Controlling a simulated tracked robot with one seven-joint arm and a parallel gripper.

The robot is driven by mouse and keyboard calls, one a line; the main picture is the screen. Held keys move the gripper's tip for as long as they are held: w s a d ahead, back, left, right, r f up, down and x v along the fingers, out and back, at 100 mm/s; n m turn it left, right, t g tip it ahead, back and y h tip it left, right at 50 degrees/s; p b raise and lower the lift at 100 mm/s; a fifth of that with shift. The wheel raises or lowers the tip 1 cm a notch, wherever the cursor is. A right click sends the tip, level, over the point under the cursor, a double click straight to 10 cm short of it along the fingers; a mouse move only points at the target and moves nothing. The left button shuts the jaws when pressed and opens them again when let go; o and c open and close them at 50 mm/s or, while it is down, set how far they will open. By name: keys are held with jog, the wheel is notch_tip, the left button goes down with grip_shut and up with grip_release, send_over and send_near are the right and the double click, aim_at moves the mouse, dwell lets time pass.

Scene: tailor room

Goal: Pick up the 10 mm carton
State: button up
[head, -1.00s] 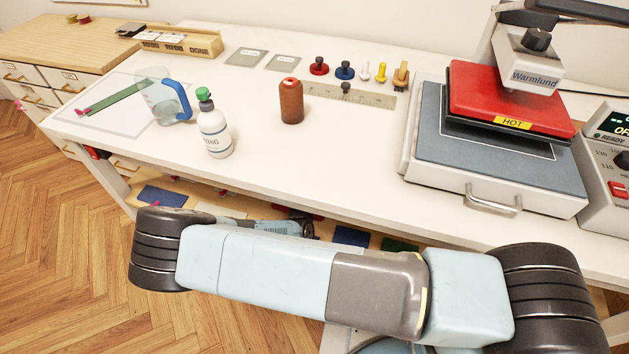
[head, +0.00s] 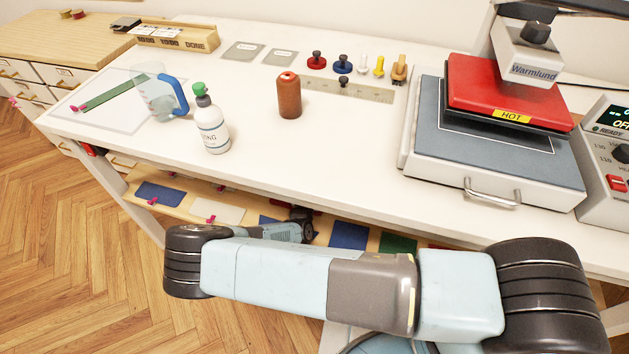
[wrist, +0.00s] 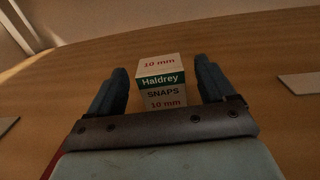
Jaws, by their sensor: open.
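The 10 mm carton (wrist: 161,84) is a small box with white faces, a green band reading "Haldrey", the word "SNAPS" and red "10 mm" print. It stands on a wooden surface in the wrist view. My gripper (wrist: 163,82) is open, with one dark finger on the left of the carton and one on the right. A gap shows on each side of it. The carton's lower part is hidden behind my gripper's body. I cannot make out the carton in the head view, where my arm lies low in front of the white table.
In the head view, a lower shelf (head: 180,209) with coloured cloths runs under the white table (head: 330,150).

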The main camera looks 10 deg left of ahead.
jog(key=w, duration=0.4)
jog(key=shift+w, duration=0.15)
jog(key=shift+c, duration=0.5)
jog(key=c, duration=1)
jog(key=shift+r, duration=0.1)
